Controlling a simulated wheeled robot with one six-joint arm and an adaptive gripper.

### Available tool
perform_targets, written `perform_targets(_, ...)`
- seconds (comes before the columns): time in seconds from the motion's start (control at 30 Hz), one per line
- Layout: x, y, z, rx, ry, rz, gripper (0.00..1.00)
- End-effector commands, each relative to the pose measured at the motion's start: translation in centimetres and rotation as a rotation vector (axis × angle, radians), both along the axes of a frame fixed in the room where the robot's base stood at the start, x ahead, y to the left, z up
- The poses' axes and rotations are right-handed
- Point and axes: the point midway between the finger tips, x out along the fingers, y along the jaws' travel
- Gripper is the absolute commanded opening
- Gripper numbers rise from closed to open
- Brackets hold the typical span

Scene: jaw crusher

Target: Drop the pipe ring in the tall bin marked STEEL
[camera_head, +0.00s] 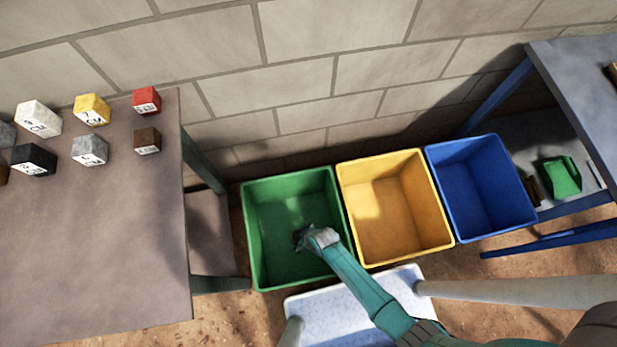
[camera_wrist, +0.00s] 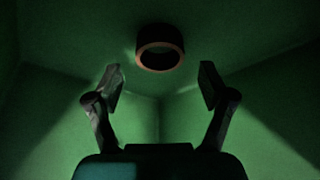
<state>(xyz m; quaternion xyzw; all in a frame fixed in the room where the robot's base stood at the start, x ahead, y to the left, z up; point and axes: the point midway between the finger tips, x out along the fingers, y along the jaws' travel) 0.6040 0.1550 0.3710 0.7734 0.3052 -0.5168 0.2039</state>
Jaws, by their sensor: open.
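The pipe ring (camera_wrist: 160,33) shows in the wrist view as a short dark tube with a copper-brown rim, inside the green bin. It is beyond my fingertips and apart from them; I cannot tell whether it rests on the floor or is in the air. My gripper (camera_wrist: 160,82) is open and empty, with one finger on each side of the view. In the head view, my gripper (camera_head: 301,238) reaches down into the green bin (camera_head: 261,188), and the ring cannot be made out there. No STEEL mark is visible on any bin.
A yellow bin (camera_head: 443,208) and a blue bin (camera_head: 528,207) stand right of the green bin. A table (camera_head: 90,240) on the left holds several labelled blocks (camera_head: 92,109). A blue-legged bench (camera_head: 590,90) is at the right. A block wall runs behind the bins.

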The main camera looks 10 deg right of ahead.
Motion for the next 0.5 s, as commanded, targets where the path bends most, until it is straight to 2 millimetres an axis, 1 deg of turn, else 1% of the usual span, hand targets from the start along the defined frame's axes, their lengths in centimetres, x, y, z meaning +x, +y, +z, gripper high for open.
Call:
perform_targets(0.03, -0.2, -0.3, 0.7, 0.000, -0.002, -0.002, 0.81)
perform_targets(0.3, -1.4, -1.3, 4.6, 0.001, -0.002, -0.001, 0.81)
perform_targets(0.5, -2.0, -1.9, 6.7, 0.001, -0.002, -0.001, 0.81)
